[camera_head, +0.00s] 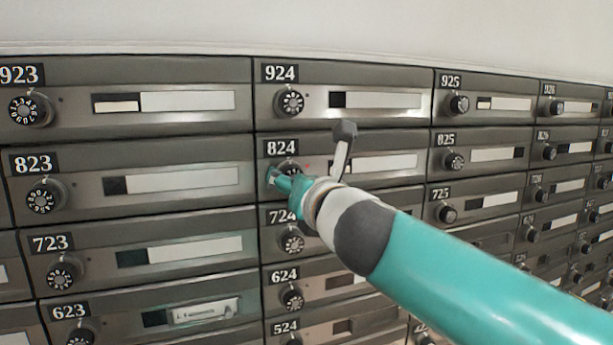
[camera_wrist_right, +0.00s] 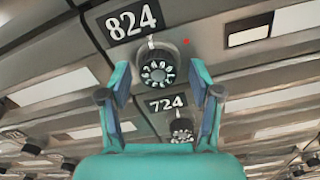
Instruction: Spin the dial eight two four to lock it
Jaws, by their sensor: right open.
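The 824 mailbox's dial (camera_wrist_right: 157,72) is a round dark knob with white numbers around its face. It sits under the 824 label (camera_wrist_right: 131,20) in the right wrist view, and a small red light (camera_wrist_right: 186,42) shows at its upper right. In the head view, my right gripper (camera_head: 283,180) is in front of this dial (camera_head: 290,166) and hides its lower part. In the right wrist view, my right gripper's (camera_wrist_right: 160,84) fingers are open on either side of the dial, with visible gaps. The numbers' exact setting is too small to read. My left gripper is not in view.
The 724 dial (camera_wrist_right: 182,129) is close below, near the right finger. The 924 dial (camera_head: 290,102) is above. A grey post-like part (camera_head: 344,146) stands up beside my right wrist. Rows of similar mailboxes fill the wall; the space before it looks clear.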

